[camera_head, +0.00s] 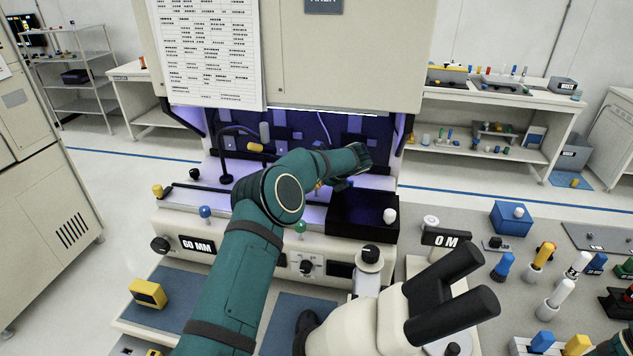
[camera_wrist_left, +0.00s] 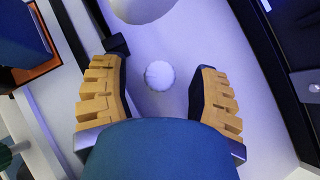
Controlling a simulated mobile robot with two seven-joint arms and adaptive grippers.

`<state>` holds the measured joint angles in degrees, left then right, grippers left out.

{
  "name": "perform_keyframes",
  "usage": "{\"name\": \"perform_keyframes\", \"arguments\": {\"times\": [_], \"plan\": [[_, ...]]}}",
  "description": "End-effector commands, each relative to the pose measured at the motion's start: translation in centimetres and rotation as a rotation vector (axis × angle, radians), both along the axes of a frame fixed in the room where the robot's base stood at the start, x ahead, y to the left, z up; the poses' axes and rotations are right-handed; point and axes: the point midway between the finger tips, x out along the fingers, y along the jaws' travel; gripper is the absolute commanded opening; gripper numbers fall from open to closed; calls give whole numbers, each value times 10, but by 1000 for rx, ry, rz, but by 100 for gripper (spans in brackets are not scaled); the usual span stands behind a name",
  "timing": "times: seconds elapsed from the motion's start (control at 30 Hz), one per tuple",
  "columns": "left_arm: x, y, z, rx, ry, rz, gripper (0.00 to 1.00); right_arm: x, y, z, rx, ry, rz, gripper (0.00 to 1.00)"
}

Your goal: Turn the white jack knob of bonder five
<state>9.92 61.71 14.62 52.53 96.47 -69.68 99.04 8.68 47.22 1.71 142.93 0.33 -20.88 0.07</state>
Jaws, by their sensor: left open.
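In the left wrist view a round white knob (camera_wrist_left: 159,75) shows between the two yellow-padded fingers of my left gripper (camera_wrist_left: 160,94). The gripper is open, with a clear gap on each side of the knob. In the head view my left arm reaches into the lit bay of the bonder (camera_head: 175,225), and the gripper (camera_head: 331,186) is partly hidden by its own wrist. I cannot pick out the same knob there for sure. Another white ball knob (camera_head: 390,215) stands at the bonder's front right, by a black box (camera_head: 350,222).
A blue knob (camera_head: 205,212) and a green knob (camera_head: 300,227) stand on the bonder's front. A microscope with black eyepieces (camera_head: 455,300) stands close at the front right. The right bench (camera_head: 465,325) is crowded with small parts. A yellow block (camera_head: 149,293) lies at the left.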

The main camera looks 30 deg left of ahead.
Motion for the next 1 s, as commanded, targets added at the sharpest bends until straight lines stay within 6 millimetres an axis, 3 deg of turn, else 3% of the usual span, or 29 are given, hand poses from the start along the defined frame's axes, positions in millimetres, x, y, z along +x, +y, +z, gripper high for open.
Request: {"name": "perform_keyframes", "arguments": {"times": [0.43, 0.6, 0.63, 1.0], "plan": [[2, 6, -7, 1, 0, -1, 63, 0, 0, 1, 0, 0, 0, 47], [2, 6, -6, 1, 0, 0, 3, 0, 0, 1, 0, 0, 0, 47], [2, 6, -6, 1, 0, 0, 0, 0, 0, 1, 0, 0, 0, 47], [2, 8, -7, 2, -1, -33, 0, 0, 0, -3, 0, 0, 0, 47]]}}
